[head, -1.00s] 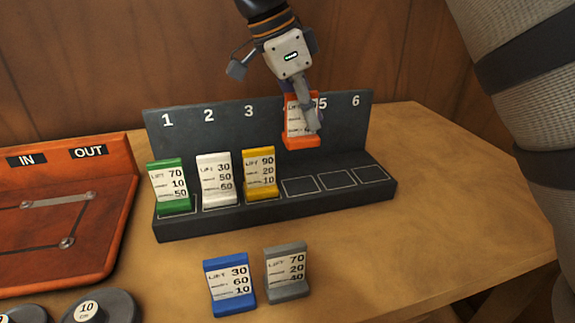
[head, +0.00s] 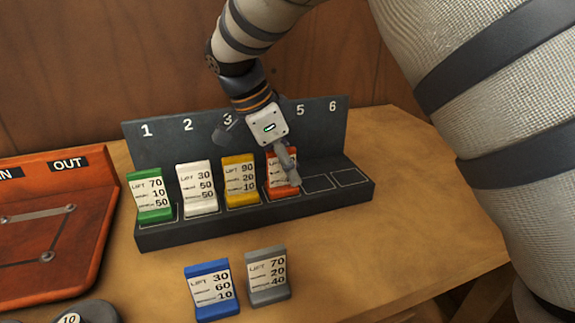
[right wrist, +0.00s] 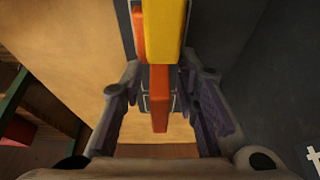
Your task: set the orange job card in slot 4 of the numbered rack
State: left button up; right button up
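The orange job card (head: 276,190) stands at slot 4 of the dark numbered rack (head: 190,232), just right of the yellow card (head: 240,181). My right gripper (head: 287,173) is over it, with a finger in front of the card's face and hiding part of it and the number 4. In the right wrist view the orange card (right wrist: 159,98) shows as a narrow upright strip between the two fingers, with gaps visible on both sides. The gripper looks open around it. My left gripper is in neither view.
A green card (head: 150,195) and a white card (head: 197,188) stand in slots 1 and 2. Slots 5 and 6 (head: 349,177) are empty. A blue card (head: 211,290) and a grey card (head: 268,277) stand on the table in front. An orange-red board (head: 85,255) lies at left.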

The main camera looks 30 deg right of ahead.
jog(key=b+v, duration=0.1)
jog(key=v, duration=1.1)
jog(key=shift+r, duration=0.15)
